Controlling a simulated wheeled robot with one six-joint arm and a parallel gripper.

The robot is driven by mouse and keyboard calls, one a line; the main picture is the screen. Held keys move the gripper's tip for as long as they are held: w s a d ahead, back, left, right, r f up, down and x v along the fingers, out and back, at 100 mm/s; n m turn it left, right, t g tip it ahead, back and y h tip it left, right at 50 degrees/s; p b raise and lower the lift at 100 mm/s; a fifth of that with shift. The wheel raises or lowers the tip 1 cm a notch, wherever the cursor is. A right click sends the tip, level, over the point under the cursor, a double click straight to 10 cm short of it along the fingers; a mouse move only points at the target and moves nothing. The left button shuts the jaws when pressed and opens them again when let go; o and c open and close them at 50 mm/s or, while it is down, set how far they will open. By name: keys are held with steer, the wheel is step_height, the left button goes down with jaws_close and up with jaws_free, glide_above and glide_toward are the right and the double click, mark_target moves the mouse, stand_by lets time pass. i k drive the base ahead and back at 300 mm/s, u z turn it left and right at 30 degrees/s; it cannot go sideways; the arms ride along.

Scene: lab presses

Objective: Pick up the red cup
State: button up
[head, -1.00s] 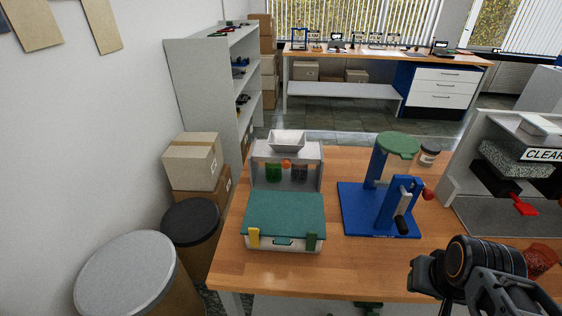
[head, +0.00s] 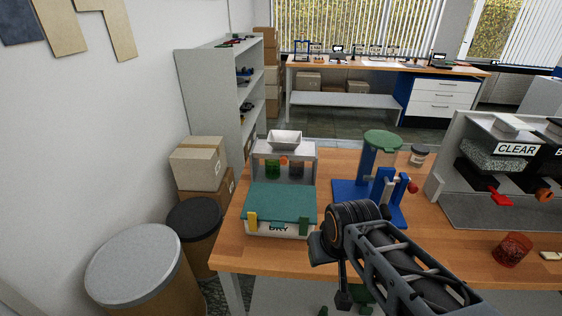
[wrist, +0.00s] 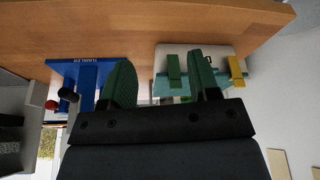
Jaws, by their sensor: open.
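The red cup (head: 512,250) is dark red and translucent. It stands on the right part of the wooden table in the head view, near the front edge. My gripper (wrist: 160,65) shows in the wrist view with two green fingers spread apart and nothing between them. In the head view only parts of my gripper (head: 343,308) show at the bottom edge, below the table's front edge and well to the left of the cup. The cup is not in the wrist view.
A teal-lidded box (head: 280,206) and a blue-based device (head: 350,190) stand on the wooden table (head: 445,260). A grey dispenser station labelled CLEAR (head: 455,185) stands behind the cup. A small pale item (head: 551,256) lies right of the cup. Drums (head: 135,260) stand at left.

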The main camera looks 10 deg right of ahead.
mark_target(512, 249)
steer(key=z, duration=3.15)
steer(key=i, duration=0.75)
steer(key=u, duration=3.25)
